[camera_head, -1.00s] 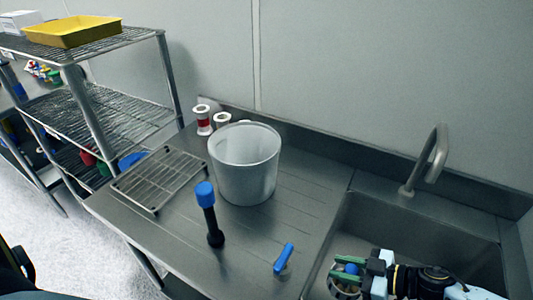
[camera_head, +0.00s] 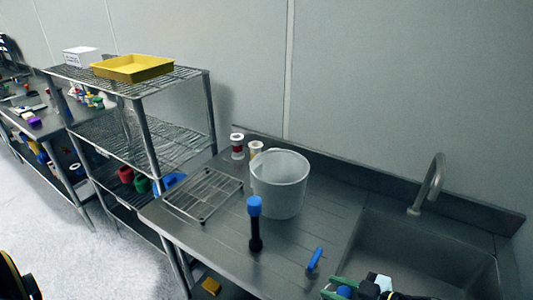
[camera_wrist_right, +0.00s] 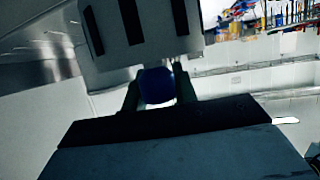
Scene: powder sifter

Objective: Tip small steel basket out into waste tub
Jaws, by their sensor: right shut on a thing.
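The waste tub (camera_head: 280,190) is a pale, open-topped bucket standing upright on the steel drainboard. My right gripper (camera_head: 343,292) is at the bottom edge of the head view, near the front of the sink. Its green fingers are shut on a blue knob-like grip, which also shows between the fingers in the right wrist view (camera_wrist_right: 157,86). I take this as the grip of the small steel basket (camera_wrist_right: 157,86); the basket's body is out of sight now. The gripper is apart from the tub, in front and to its right. My left gripper is not in view.
A wire rack (camera_head: 203,194) lies left of the tub. A black, blue-topped tool (camera_head: 255,225) stands in front of it. A blue-handled item (camera_head: 315,260) lies near the sink (camera_head: 415,250). Spools (camera_head: 237,146) stand behind. The faucet (camera_head: 430,185) rises at right.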

